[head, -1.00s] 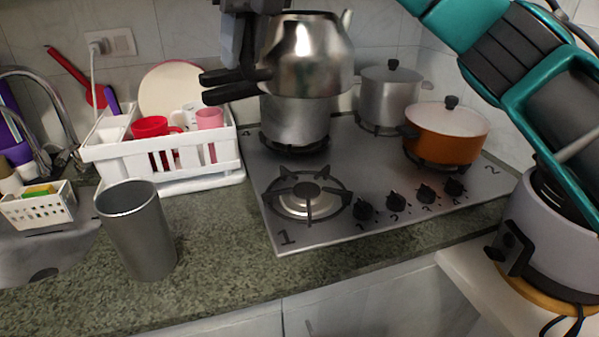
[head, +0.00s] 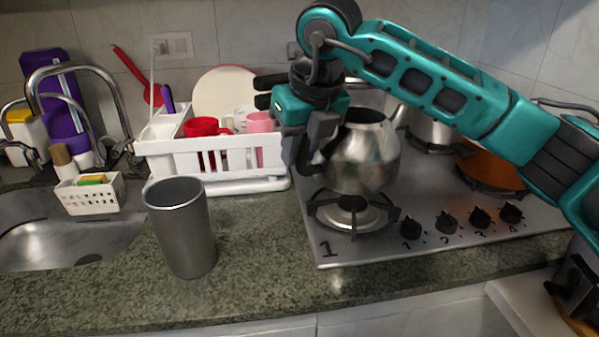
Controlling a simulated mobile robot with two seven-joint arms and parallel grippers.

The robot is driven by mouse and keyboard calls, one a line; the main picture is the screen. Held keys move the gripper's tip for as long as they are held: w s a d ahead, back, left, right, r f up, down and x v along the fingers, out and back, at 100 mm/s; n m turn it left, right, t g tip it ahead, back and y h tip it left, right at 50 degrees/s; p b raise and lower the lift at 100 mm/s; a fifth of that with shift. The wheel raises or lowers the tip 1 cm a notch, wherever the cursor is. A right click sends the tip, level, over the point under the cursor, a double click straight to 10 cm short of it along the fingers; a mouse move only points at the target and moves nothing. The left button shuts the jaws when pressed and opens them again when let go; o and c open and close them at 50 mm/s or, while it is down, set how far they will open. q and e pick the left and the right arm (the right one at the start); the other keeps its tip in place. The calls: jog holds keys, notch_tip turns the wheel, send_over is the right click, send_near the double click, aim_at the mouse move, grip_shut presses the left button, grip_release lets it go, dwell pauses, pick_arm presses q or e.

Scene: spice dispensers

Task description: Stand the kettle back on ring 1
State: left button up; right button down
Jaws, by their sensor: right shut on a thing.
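The steel kettle (head: 368,160) is in the head view, held over ring 1 (head: 352,212) at the hob's front left. The ring's burner and front grate show below the kettle's base. The base looks slightly above and behind the burner's middle; I cannot tell whether it touches the grate. My right gripper (head: 314,158) is shut at the kettle's left side, on its dark handle, which is mostly hidden by the fingers. My left gripper is not in view.
An orange pot (head: 490,166) and a steel pot (head: 432,130) stand to the kettle's right. Dark handles (head: 268,92) stick out behind my gripper. A white dish rack (head: 225,165) is close on the left, and a grey tumbler (head: 185,235) stands on the counter. Knobs line the hob's front.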

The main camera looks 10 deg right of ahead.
aim_at(300, 174)
jog(key=shift+f, duration=2.05)
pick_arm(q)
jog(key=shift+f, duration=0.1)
pick_arm(e)
jog(key=shift+f+b, duration=0.35)
jog(key=shift+b, duration=0.1)
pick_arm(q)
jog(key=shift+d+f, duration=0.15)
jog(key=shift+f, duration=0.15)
pick_arm(e)
jog(key=shift+f, duration=0.1)
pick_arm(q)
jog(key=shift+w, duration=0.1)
pick_arm(e)
jog(key=shift+f, duration=0.1)
jog(key=c, duration=1.4)
grip_release()
jog(key=shift+f+b, duration=0.15)
jog(key=shift+b, duration=0.15)
jog(key=o, duration=0.5)
jog(key=shift+c, duration=0.2)
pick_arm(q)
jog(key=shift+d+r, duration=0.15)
